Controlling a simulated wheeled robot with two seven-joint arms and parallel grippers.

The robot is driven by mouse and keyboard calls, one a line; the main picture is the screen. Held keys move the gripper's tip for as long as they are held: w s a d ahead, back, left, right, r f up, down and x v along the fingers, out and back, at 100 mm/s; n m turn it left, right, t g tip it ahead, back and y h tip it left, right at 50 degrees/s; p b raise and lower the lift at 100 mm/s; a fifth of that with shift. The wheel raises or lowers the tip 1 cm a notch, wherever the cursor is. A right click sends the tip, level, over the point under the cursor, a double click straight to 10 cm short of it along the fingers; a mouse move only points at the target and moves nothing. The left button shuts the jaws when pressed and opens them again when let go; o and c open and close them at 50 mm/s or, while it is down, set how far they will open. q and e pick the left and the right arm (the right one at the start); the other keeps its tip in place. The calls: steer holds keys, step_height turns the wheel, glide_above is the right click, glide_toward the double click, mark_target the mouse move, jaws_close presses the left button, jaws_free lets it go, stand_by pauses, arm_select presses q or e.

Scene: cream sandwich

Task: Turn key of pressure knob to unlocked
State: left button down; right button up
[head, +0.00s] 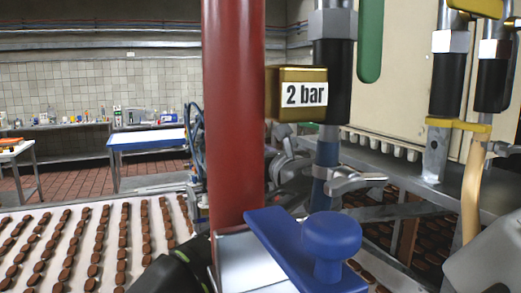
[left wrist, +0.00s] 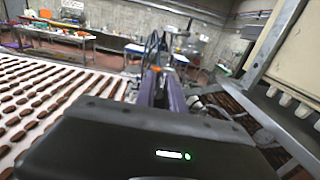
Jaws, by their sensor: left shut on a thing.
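The brass-coloured block labelled "2 bar" (head: 303,94) sits beside a thick red post (head: 233,110) in the head view. Below it, a silver lever-shaped fitting (head: 356,182) is on a blue pipe (head: 326,150). A large blue handle with a round knob (head: 330,238) is in the near foreground. I cannot tell which part is the key or how it is turned. My left gripper (left wrist: 165,95) shows its black body in the left wrist view. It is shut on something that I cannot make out. My right gripper's fingers are not in view.
Rows of chocolate pieces lie on a white conveyor (head: 115,215) at left. Black vertical cylinders (head: 450,85) and a metal ledge (head: 435,165) crowd the right. Open floor (head: 85,178) lies beyond the conveyor.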

arm_select(q)
steer(key=c, duration=1.6)
jaws_free()
